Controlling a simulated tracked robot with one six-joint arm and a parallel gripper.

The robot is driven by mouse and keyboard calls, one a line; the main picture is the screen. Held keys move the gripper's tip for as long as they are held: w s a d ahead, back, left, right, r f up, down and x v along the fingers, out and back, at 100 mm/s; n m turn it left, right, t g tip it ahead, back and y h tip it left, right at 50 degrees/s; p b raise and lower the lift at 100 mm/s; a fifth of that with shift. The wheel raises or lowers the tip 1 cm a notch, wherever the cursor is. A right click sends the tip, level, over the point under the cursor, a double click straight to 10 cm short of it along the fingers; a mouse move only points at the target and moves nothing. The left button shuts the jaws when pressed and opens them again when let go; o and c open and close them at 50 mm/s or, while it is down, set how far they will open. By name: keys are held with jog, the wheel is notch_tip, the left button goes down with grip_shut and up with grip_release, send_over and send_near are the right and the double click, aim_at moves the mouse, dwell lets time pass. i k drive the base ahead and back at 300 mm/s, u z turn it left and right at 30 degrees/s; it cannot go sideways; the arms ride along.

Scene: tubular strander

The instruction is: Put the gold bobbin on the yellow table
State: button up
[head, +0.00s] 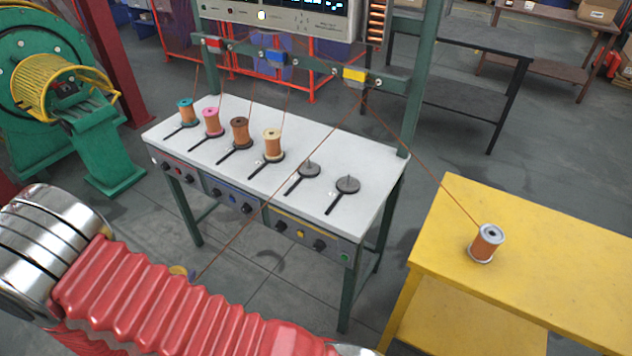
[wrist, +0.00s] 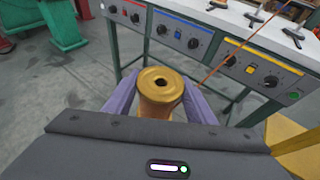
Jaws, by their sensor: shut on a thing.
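The gold bobbin (wrist: 160,85) is between the two purple fingers of my gripper (wrist: 161,80), which is shut on it. Its round gold top with a dark centre hole faces the wrist camera. In the head view, only a small gold edge of the bobbin (head: 178,271) shows past my red arm, which hides most of the gripper. The yellow table (head: 560,255) stands at the right in the head view, apart from the bobbin. A corner of the yellow table also shows at the lower right of the wrist view (wrist: 292,140).
A silver-rimmed copper bobbin (head: 487,243) stands on the yellow table's left part; the rest of its visible top is clear. A white bench (head: 345,215) holds several bobbins and two empty spindles. Copper wires run from the yellow guide (head: 354,75) to the silver-rimmed and gold bobbins.

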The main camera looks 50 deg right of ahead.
aim_at(569, 290)
jog(key=u, duration=0.05)
jog(key=k, duration=1.75)
jog(key=z, duration=0.2)
